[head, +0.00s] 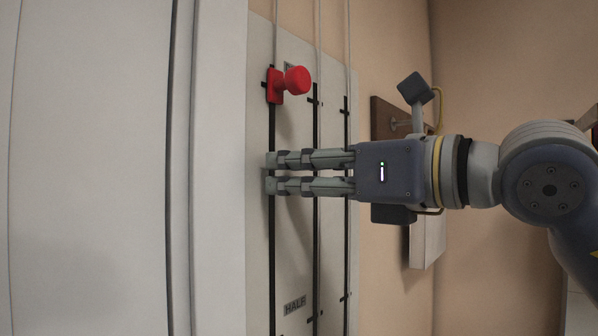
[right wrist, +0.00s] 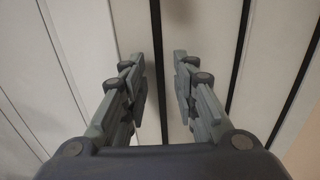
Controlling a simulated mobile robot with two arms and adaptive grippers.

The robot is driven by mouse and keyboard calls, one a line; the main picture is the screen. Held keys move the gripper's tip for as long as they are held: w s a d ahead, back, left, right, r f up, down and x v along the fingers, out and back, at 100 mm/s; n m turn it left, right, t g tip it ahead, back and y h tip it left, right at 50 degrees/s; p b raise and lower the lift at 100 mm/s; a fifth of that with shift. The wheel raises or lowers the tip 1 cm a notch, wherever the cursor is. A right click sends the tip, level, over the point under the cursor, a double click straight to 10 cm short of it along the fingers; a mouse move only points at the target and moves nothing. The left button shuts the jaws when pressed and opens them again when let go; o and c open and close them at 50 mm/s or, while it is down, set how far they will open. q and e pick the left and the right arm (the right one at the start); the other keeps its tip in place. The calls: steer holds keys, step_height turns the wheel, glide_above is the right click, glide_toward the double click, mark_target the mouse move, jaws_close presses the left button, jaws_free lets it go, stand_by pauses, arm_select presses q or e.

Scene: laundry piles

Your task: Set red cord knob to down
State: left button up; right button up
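The red cord knob (head: 297,80) sits on a red slider block (head: 275,87) near the top of the leftmost dark slot (head: 271,220) of a pale wall panel (head: 292,240). My right gripper (head: 268,173) is below the knob, pointing left across the panel, with its fingertips by that slot. Its fingers are a little apart with nothing seen between them. In the right wrist view the gripper (right wrist: 158,70) also shows a gap between its fingers, with panel and slots behind. The knob is not in that view. My left gripper is not in view.
Two more dark slots (head: 316,220) run along the panel, with cords above. A "HALF" label (head: 295,305) is low on the panel. A large pale surface (head: 90,170) fills the left. A brown wall plate (head: 390,118) is behind my right gripper.

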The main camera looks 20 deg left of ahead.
jaws_close()
steer(key=o, duration=0.8)
jaws_free()
steer(key=v, duration=1.2)
